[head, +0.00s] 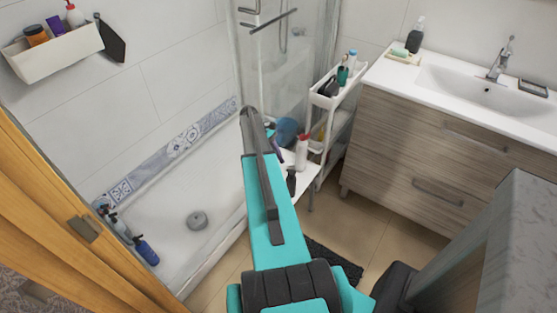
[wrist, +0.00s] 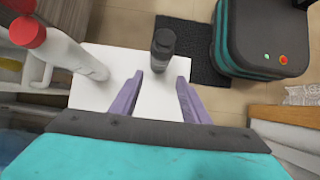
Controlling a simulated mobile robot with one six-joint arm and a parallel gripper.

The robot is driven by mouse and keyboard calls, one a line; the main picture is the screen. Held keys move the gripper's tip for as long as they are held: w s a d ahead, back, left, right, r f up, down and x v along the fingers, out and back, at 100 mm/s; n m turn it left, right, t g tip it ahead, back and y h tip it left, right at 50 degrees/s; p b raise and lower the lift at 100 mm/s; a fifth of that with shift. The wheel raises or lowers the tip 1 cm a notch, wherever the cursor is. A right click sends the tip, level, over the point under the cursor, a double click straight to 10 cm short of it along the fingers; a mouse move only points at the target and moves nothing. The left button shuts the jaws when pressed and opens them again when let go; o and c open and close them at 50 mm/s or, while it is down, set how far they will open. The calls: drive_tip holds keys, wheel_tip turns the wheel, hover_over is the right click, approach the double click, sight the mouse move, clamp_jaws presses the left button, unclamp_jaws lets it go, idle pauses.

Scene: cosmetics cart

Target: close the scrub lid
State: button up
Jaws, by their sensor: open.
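I cannot pick out a scrub container or its lid for certain in either view. My gripper (wrist: 160,78) is open and empty, with its two purple fingers apart over a white surface (wrist: 102,66). In the head view the gripper is mostly hidden by my arm, with a purple finger showing near the shower glass. A dark bottle (wrist: 163,48) stands upright just beyond the fingertips, apart from them; it also shows in the head view (head: 291,183). A white bottle with a red cap (wrist: 68,52) stands to the left of the fingers.
A white cart (head: 322,100) with bottles on top stands between the shower and the vanity (head: 420,140). A wall shelf (head: 62,50) holds an orange jar (head: 36,35) and other containers. Bottles (head: 146,250) stand at the shower tray's near left. A dark mat (wrist: 188,52) lies on the floor.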

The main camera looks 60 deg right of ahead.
drive_tip(key=shift+r, duration=0.1)
drive_tip(key=s+a+r+b, duration=0.4)
drive_tip(key=s+a+r, duration=0.1)
drive_tip(key=s+a, duration=0.5)
drive_tip(key=shift+a, duration=1.25)
idle(0.3)
drive_tip(key=shift+s, duration=0.1)
drive_tip(key=shift+c, duration=0.7)
drive_tip(key=s+d+r+m+t+p, duration=0.1)
drive_tip(key=s+d+r+m, duration=0.1)
drive_tip(key=s+d, duration=0.4)
drive_tip(key=s+d+r+m+y+p, duration=0.1)
drive_tip(key=s+d, duration=0.6)
drive_tip(key=d, duration=0.8)
drive_tip(key=s+d+r+m+t+y+p, duration=0.1)
drive_tip(key=s+d+r, duration=0.4)
drive_tip(key=d, duration=0.6)
drive_tip(key=shift+s+r+m+t+p, duration=0.3)
drive_tip(key=shift+s+m+p, duration=0.55)
drive_tip(key=shift+s, duration=0.3)
